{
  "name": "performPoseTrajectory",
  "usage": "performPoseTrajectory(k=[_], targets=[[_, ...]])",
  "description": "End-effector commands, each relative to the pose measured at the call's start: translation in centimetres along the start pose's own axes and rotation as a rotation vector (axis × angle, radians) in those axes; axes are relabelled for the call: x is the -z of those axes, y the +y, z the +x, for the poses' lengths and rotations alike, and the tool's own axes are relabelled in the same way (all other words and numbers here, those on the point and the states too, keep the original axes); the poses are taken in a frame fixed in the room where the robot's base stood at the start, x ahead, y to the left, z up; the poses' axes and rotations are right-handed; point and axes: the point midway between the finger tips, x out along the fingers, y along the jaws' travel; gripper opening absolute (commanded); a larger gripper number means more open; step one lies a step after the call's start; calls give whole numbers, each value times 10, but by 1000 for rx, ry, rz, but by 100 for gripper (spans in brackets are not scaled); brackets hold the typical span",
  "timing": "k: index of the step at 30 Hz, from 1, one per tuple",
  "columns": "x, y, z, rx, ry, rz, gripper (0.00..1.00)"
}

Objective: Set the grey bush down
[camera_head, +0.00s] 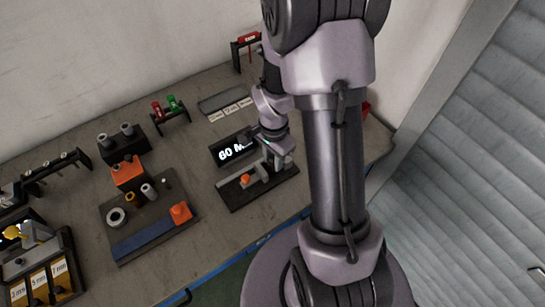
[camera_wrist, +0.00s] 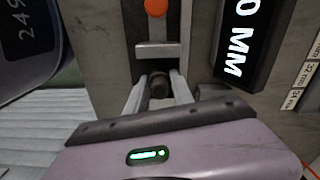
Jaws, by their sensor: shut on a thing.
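My gripper (camera_wrist: 159,92) is shut on a small dark grey bush (camera_wrist: 159,84), which sits between the two pale fingers in the wrist view. A pale metal bar (camera_wrist: 157,51) of a fixture lies just beyond the bush; I cannot tell whether they touch. In the head view my gripper (camera_head: 276,164) is low over the right part of the dark fixture base (camera_head: 239,200), and the held bush cannot be made out there.
The fixture has an orange knob (camera_head: 245,179), and a display reading "60 M..." (camera_head: 235,149) stands behind it. To the left is a dark board (camera_head: 119,256) with rings, sleeves and an orange block (camera_head: 181,213). Bare bench lies between board and fixture.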

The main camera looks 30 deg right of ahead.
Motion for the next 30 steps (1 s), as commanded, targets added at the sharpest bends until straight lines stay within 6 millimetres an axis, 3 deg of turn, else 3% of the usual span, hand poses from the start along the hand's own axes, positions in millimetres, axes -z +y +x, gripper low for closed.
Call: performPoseTrajectory(k=[4, 5, 8, 16, 19, 30], targets=[[0, 0, 4, 0, 0, 0, 0], [0, 0, 4, 0, 0, 0, 32], [0, 0, 3, 0, 0, 0, 50], [0, 0, 2, 0, 0, 0, 50], [0, 0, -8, 1, 1, 0, 50], [0, -1, -106, 2, 1, 0, 50]])
